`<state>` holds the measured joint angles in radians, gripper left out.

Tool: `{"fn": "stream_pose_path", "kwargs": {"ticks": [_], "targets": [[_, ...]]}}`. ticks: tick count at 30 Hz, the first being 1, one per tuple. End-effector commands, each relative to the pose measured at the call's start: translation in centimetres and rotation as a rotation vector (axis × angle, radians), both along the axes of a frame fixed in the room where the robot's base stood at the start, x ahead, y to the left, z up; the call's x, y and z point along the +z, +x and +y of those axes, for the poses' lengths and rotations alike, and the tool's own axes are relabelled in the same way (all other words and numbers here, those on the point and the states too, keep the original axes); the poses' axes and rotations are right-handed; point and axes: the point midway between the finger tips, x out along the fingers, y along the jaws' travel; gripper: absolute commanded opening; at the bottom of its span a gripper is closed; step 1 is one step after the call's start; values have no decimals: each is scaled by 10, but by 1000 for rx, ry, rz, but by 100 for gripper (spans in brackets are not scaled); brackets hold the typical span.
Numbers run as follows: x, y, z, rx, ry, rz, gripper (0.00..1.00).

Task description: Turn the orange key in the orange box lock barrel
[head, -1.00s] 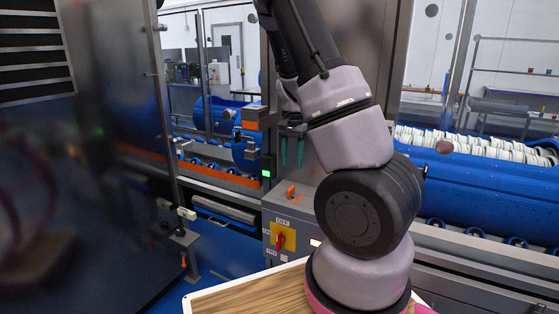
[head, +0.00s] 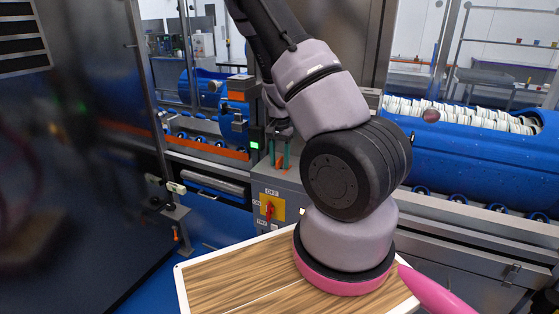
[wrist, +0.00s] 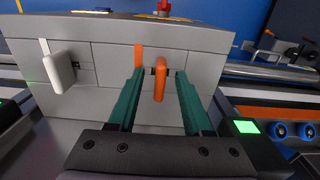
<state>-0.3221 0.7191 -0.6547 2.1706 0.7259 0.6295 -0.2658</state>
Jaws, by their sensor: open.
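The orange key (wrist: 160,80) sticks out from the face of a grey box (wrist: 110,70) in the wrist view, its handle hanging upright. An upright orange strip (wrist: 138,56) stands just left of it, partly hidden by a finger. The lock barrel itself is mostly hidden behind the key. My gripper (wrist: 159,78) is open, with one green finger on each side of the orange key and a gap on both sides. In the head view the gripper (head: 280,152) reaches the top of the grey box, with orange (head: 282,162) showing between the fingers.
A white key (wrist: 60,72) is in the same box face to the left. A red switch on a yellow plate (head: 272,208) is on the box front. A green-lit panel (head: 255,143) is beside the gripper. A wooden-topped surface (head: 235,280) is in front.

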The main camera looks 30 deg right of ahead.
Motion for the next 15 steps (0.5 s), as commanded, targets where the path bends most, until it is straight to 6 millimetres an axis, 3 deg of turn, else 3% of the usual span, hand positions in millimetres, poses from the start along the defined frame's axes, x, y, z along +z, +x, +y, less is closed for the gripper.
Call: {"fn": "stream_pose_path", "kwargs": {"ticks": [5,9,15], "targets": [[0,0,0,0,0,0,50],[0,0,0,0,0,0,0],[0,0,0,-15,0,0,0]]}}
